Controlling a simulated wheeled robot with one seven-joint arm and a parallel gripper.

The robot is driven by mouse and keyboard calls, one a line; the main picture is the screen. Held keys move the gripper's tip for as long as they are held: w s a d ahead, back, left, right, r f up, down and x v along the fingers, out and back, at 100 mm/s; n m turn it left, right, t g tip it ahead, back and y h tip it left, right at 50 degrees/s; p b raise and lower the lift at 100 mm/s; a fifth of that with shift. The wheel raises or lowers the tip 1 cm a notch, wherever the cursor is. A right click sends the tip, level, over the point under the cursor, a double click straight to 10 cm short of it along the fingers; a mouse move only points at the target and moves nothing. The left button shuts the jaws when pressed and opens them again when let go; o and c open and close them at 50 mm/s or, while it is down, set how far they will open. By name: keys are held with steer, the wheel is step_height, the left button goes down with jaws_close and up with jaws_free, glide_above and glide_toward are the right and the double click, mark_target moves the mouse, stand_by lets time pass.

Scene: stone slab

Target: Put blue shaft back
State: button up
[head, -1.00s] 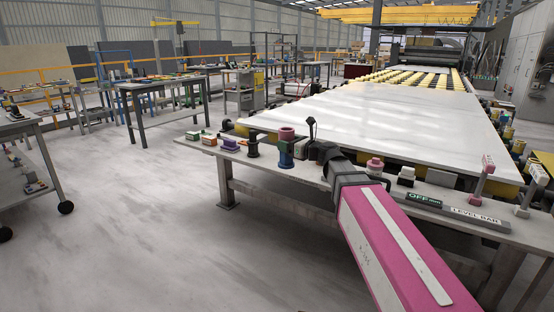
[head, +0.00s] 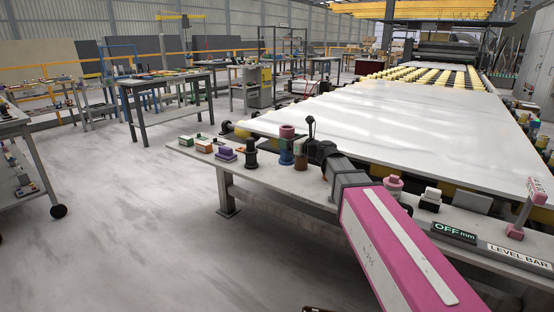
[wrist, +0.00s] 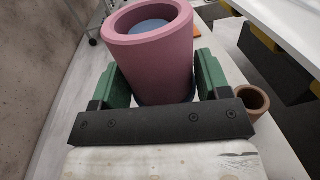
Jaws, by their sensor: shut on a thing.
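The blue shaft (head: 286,153) is upright near the front edge of the bench, with a wide pink collar (head: 287,132) on its top. In the wrist view the pink collar (wrist: 152,55) fills the space between my gripper's green fingers, and the blue top (wrist: 149,25) shows inside it. My gripper (wrist: 155,80) is shut on this piece, a finger on each side. A little dark blue shows under the collar. I cannot tell whether the shaft's foot touches the bench.
A brown hollow cylinder (wrist: 254,99) stands close on the right. It also shows in the head view (head: 300,154). A black stepped piece (head: 251,155) stands left of the shaft. The large slab (head: 400,118) lies behind the bench (head: 285,184). A pink piece (head: 394,187) stands right of my arm.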

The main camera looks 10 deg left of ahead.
mark_target(292, 160)
steer(key=w+a+f, duration=0.4)
steer(key=a+f, duration=0.2)
steer(key=f, duration=0.2)
steer(key=shift+w+f, duration=0.2)
steer(key=o, duration=1.4)
steer(key=shift+f, duration=0.15)
steer(key=v, duration=1.2)
